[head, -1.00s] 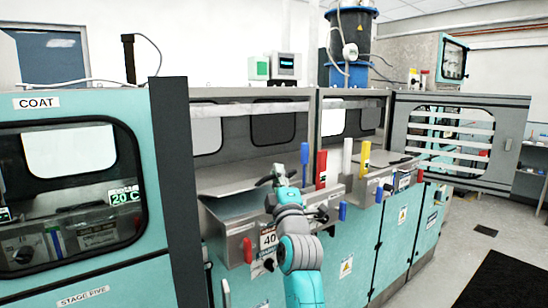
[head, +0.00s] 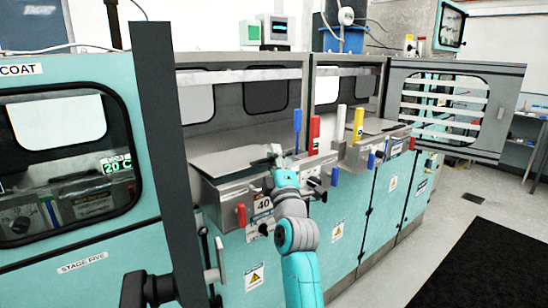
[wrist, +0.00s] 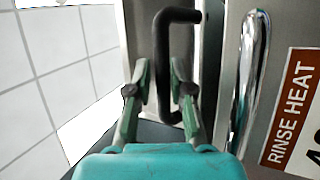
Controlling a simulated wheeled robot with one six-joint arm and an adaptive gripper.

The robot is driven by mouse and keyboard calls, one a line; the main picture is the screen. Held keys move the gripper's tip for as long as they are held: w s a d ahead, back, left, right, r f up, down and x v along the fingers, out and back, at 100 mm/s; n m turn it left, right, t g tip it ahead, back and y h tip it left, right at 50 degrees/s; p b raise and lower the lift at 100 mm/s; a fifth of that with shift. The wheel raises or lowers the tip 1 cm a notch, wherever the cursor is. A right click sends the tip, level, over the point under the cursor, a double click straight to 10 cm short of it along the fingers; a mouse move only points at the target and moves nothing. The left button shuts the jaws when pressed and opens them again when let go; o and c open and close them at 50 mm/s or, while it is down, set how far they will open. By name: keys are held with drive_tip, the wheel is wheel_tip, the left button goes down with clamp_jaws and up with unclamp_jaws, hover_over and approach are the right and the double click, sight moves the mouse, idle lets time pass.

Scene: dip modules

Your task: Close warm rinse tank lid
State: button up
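The warm rinse tank (head: 225,193) is the steel box in the middle of the head view, with a "40" label (head: 263,205) on its front. Its grey lid (head: 225,160) lies as a flat sheet over the top; how far open it is, I cannot tell. My gripper (head: 276,155) is at the tank's right end, near its top edge. In the wrist view a black bent handle (wrist: 162,55) runs between the fingertips of my gripper (wrist: 159,68). The fingers stand apart, with a gap showing beside the handle; firm contact is not visible.
A chrome bar (wrist: 250,60) and a "RINSE HEAT" label (wrist: 290,108) are right of the fingers. Blue (head: 297,125) and red (head: 314,134) upright handles stand right of my gripper. A dark post (head: 165,150) stands left.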

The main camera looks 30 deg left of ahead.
drive_tip(key=shift+o, duration=0.5)
drive_tip(key=shift+f, duration=0.1)
drive_tip(key=shift+s+d+f, duration=0.2)
drive_tip(key=shift+s, duration=0.05)
drive_tip(key=v, duration=1.1)
drive_tip(key=shift+d, duration=0.15)
